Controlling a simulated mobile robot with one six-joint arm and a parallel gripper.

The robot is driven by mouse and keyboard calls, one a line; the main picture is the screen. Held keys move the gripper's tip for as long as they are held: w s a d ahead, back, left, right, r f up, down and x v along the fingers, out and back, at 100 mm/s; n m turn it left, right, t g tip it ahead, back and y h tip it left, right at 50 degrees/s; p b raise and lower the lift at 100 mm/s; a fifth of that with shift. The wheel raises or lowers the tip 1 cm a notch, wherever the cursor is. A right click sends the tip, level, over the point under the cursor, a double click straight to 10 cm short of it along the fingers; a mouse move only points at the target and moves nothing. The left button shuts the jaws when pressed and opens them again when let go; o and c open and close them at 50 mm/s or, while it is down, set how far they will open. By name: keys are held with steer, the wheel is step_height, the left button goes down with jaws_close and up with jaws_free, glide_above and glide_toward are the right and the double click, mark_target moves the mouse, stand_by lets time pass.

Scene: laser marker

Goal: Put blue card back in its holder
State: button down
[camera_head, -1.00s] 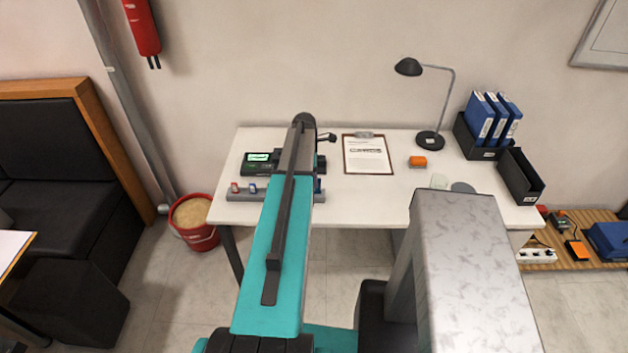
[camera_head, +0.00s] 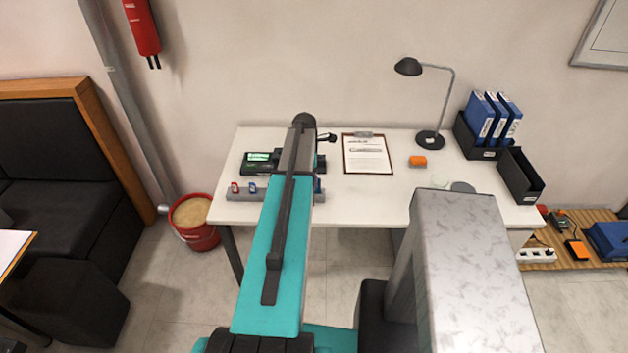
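A grey rack (camera_head: 240,196) lies along the front left edge of the white table and passes behind my arm. A small red item (camera_head: 235,187) and a small blue item (camera_head: 253,188) stand upright in it. A dark blue item (camera_head: 318,186) shows at its right end, partly hidden by my arm. All are too small to tell for sure which is the blue card. My arm reaches over the table, and its far end covers the middle of the rack.
A black device with a green screen (camera_head: 260,158) stands behind the rack. The table's front middle (camera_head: 365,205) is clear.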

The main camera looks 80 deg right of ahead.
steer(key=shift+f+b, duration=0.4)
steer(key=shift+f, duration=0.4)
stand_by(0.5)
steer(key=c, duration=2)
jaws_free()
steer(key=shift+r, duration=0.15)
step_height(320, 180, up, 13)
steer(key=w+b, duration=0.1)
steer(key=b, duration=0.2)
steer(key=shift+w+r+b, duration=0.2)
steer(key=shift+w+b, duration=0.1)
steer(key=shift+b, duration=0.1)
steer(key=shift+a+r, duration=0.1)
steer(key=shift+r+p, duration=2.2)
steer(key=shift+r, duration=0.75)
